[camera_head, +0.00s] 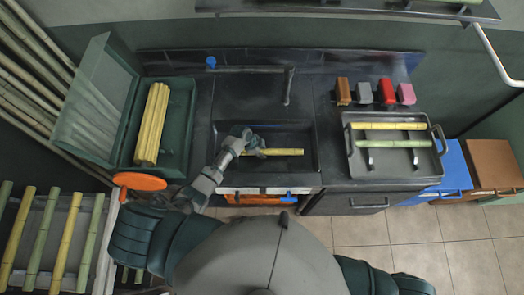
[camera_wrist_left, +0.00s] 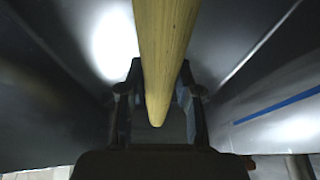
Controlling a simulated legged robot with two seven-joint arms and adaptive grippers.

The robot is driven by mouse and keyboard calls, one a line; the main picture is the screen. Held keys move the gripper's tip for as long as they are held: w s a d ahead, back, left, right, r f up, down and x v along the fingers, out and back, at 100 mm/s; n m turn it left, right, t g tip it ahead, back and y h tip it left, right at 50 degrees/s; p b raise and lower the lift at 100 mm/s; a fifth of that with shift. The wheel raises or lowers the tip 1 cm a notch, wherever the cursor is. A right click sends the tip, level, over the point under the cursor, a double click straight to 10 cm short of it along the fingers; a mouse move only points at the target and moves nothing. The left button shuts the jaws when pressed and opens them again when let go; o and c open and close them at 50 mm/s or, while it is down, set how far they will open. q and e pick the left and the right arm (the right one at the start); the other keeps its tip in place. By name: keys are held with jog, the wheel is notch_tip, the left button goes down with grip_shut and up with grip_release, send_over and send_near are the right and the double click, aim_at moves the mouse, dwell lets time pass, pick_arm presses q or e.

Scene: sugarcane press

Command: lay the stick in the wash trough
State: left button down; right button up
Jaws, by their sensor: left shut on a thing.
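A yellow stick (camera_head: 280,152) lies level over the dark wash trough (camera_head: 300,170) in the head view. My left gripper (camera_head: 250,146) is at the stick's left end, inside the trough's outline. In the left wrist view the left gripper (camera_wrist_left: 158,115) is shut on the stick (camera_wrist_left: 165,45), which runs between its two fingers. I cannot tell whether the stick touches the trough floor. My right gripper is not in view.
A tap (camera_head: 287,85) stands behind the trough. A green box (camera_head: 180,125) with yellow sticks is on the left, beside an orange disc (camera_head: 139,181). A grey tray (camera_head: 390,160) with a yellow and a green stick is on the right.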

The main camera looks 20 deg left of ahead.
pick_arm(q)
jog(key=shift+r, duration=0.1)
jog(key=shift+c, duration=0.8)
grip_release()
jog(key=shift+p+v, duration=0.95)
jog(key=shift+p, duration=0.1)
jog(key=p+v, duration=0.5)
jog(key=shift+r, duration=0.1)
